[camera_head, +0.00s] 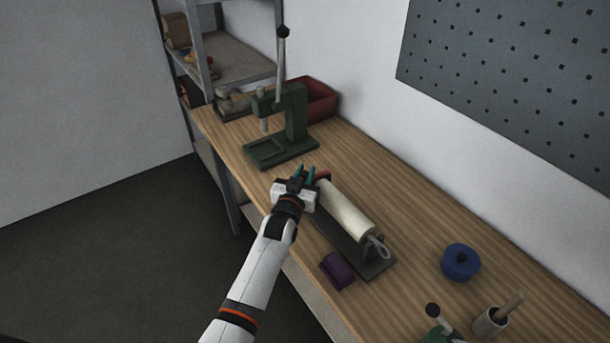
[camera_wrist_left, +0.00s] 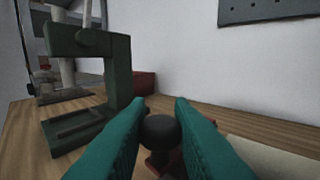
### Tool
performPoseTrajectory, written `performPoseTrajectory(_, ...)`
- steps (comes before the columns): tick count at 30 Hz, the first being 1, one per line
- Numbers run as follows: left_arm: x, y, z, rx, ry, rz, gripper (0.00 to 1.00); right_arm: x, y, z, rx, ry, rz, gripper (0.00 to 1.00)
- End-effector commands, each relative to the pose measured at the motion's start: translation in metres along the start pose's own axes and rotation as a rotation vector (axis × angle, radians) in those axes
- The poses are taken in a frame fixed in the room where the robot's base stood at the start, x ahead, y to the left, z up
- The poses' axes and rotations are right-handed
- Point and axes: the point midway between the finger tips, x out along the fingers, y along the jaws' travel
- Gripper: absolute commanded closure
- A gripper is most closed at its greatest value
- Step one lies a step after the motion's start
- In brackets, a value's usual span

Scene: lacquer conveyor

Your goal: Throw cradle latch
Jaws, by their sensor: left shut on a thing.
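A cradle with a dark grey base (camera_head: 378,267) lies along the bench and bears a cream cylinder (camera_head: 346,208). A metal loop (camera_head: 378,246) shows at the cylinder's near end. My left gripper (camera_head: 307,175) is at the cradle's far end. In the left wrist view, its teal fingers (camera_wrist_left: 160,122) are closed around a dark round knob (camera_wrist_left: 160,132). A red part (camera_wrist_left: 160,162) shows just below the knob, mostly hidden by the fingers. The cylinder also shows at the lower right there (camera_wrist_left: 270,158). My right gripper is not in view.
A green press (camera_head: 293,122) stands beyond the gripper, with a red bin (camera_head: 318,100) behind it. A purple block (camera_head: 337,270) lies beside the cradle. A blue round item (camera_head: 460,262) and a cup (camera_head: 489,323) with a handle in it stand nearer.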

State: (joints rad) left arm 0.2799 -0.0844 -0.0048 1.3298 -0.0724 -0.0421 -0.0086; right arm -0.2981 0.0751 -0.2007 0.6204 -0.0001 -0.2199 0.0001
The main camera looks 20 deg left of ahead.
Motion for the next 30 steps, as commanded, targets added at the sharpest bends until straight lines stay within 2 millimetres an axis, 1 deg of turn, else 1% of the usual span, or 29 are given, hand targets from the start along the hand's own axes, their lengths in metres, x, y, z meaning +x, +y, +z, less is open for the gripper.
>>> performPoseTrajectory(6, 0.001, 0.0, 0.002, -0.002, -0.005, 0.0, 1.0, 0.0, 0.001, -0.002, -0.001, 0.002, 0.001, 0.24)
performPoseTrajectory(7, 0.001, 0.0, 0.002, -0.002, -0.005, 0.0, 0.74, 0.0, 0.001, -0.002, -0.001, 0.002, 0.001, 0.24)
performPoseTrajectory(9, 0.001, 0.0, 0.002, -0.002, -0.005, 0.0, 0.63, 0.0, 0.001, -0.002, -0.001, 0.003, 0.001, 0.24)
performPoseTrajectory(10, 0.001, 0.0, 0.002, -0.002, -0.004, 0.0, 0.6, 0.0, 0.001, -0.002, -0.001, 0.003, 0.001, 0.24)
performPoseTrajectory(18, 0.0, 0.0, 0.001, -0.001, -0.003, 0.0, 0.6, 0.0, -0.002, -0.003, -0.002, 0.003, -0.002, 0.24)
performPoseTrajectory(22, -0.009, 0.0, 0.0, -0.001, -0.002, 0.0, 0.6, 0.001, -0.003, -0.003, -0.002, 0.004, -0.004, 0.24)
performPoseTrajectory(26, -0.03, 0.0, -0.001, -0.001, -0.002, 0.0, 0.6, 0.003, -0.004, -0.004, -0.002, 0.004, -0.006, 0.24)
performPoseTrajectory(30, -0.061, 0.0, -0.002, -0.001, -0.002, 0.0, 0.6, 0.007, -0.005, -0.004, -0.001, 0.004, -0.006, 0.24)
